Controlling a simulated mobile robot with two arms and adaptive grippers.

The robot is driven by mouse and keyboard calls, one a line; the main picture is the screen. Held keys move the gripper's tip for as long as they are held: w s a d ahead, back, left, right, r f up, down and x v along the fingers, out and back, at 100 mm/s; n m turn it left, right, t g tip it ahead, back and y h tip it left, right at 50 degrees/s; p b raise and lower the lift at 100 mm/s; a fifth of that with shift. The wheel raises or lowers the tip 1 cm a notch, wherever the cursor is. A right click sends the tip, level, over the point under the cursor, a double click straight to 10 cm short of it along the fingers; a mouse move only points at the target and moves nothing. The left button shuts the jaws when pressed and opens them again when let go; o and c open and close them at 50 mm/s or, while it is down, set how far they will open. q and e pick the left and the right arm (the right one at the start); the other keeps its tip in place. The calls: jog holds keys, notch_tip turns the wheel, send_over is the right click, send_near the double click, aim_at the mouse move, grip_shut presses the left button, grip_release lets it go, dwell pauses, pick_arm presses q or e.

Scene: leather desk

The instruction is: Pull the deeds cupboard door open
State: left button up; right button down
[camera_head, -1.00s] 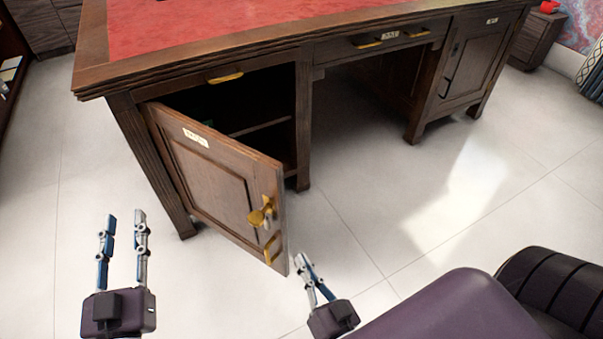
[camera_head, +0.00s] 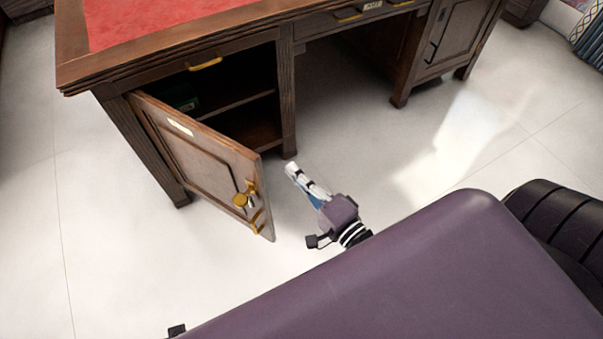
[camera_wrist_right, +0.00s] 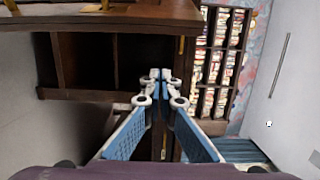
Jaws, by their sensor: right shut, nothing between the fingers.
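The deeds cupboard door (camera_head: 190,150) on the desk's left pedestal stands well open, swung out toward me. It carries a pale label (camera_head: 180,127) and a brass knob and plate (camera_head: 246,196) near its free edge. My right gripper (camera_head: 294,171) is shut and empty. In the head view it appears to the right of the door's free edge, with a visible gap, pointing toward the desk. Its closed fingertips (camera_wrist_right: 160,75) also show in the right wrist view. My left gripper's fingers are out of view.
The open cupboard interior (camera_head: 235,75) shows a shelf and a dark green item. The desk has a red leather top (camera_head: 150,20). A dark padded seat (camera_head: 565,225) is at the right. Pale floor (camera_head: 100,260) is clear left of the door. The right wrist view shows filled shelves (camera_wrist_right: 220,60).

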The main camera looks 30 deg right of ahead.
jog(key=shift+w+a, duration=0.8)
jog(key=shift+a, duration=0.3)
jog(key=shift+w+a, duration=0.75)
jog(key=shift+a, duration=0.35)
